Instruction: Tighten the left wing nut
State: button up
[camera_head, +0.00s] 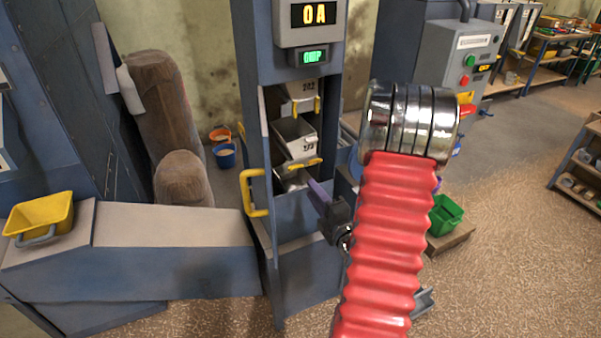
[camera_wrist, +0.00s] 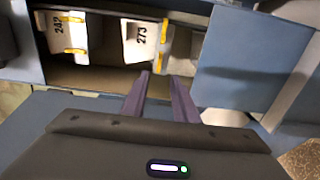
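One yellow fitting (camera_wrist: 164,42) at bucket 273 is beyond my fingertips; in the head view a yellow fitting (camera_head: 305,164) shows at the lower bucket. I cannot tell which part is the left wing nut. My gripper (camera_wrist: 161,76) has two purple fingers apart, with nothing held between them. In the head view my gripper (camera_head: 318,192) is just below the lower bucket, partly hidden.
A yellow handle (camera_head: 254,195) sticks out at the casing's left edge. A blue panel (camera_wrist: 240,60) lies right of the opening in the wrist view. A yellow bin (camera_head: 40,216) stands far left, a green bin (camera_head: 444,214) at right. The right floor is mostly clear.

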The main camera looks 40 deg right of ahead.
aim_at(298, 168)
jog(key=x, duration=1)
jog(key=shift+w+d, duration=0.1)
jog(key=shift+w, duration=0.2)
jog(key=shift+c, duration=0.2)
grip_shut()
jog(key=shift+s+d, duration=0.15)
jog(key=shift+d, duration=0.1)
jog(key=shift+a, duration=0.2)
